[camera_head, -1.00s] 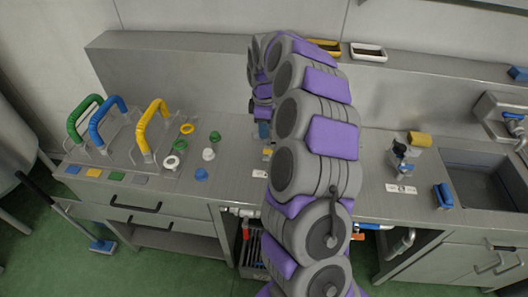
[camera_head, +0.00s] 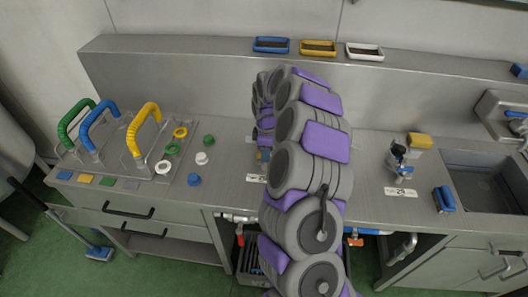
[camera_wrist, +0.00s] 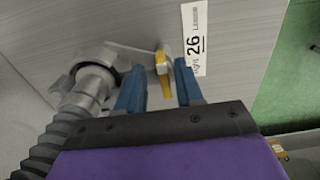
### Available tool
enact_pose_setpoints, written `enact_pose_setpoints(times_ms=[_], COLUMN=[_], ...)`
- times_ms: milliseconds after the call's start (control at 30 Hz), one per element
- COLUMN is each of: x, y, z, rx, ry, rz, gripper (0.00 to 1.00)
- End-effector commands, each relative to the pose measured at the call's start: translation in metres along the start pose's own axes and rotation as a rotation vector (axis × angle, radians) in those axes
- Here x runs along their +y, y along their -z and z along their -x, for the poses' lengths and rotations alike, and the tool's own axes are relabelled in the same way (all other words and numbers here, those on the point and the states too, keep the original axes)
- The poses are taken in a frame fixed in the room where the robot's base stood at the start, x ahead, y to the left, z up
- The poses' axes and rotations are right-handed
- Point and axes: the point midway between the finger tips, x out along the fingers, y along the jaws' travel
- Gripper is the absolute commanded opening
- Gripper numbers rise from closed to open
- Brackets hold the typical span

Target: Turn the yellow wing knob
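In the wrist view, the yellow wing knob (camera_wrist: 162,68) stands between the two blue fingers of my gripper (camera_wrist: 160,82). A visible gap lies on each side of the knob, so my gripper is open around it and not clamped. The knob sits at the end of a grey metal fitting (camera_wrist: 95,78). A white label (camera_wrist: 194,40) reading 26 lies just right of the knob. In the head view, my arm hides most of this spot; the label (camera_head: 256,178) shows beside it.
Left on the counter are green (camera_head: 74,122), blue (camera_head: 97,127) and yellow (camera_head: 143,128) arched handles. Several small caps and rings lie beside them. To the right stand a fitting with a yellow block (camera_head: 419,141), a blue brush (camera_head: 444,198) and a sink (camera_head: 490,182). Three trays line the ledge.

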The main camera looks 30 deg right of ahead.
Motion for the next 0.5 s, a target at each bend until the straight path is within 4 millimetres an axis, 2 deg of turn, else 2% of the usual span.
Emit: enact_pose_setpoints(times_ms=[67,400,500], x=[-0.001,-0.006,-0.005], y=[0.002,0.012,0.009], z=[0.001,0.003,0.002], rx=[-0.002,-0.010,-0.006], ry=[-0.002,-0.010,-0.005], rz=[0.000,0.002,0.001], gripper=[0.33,0.01,0.00])
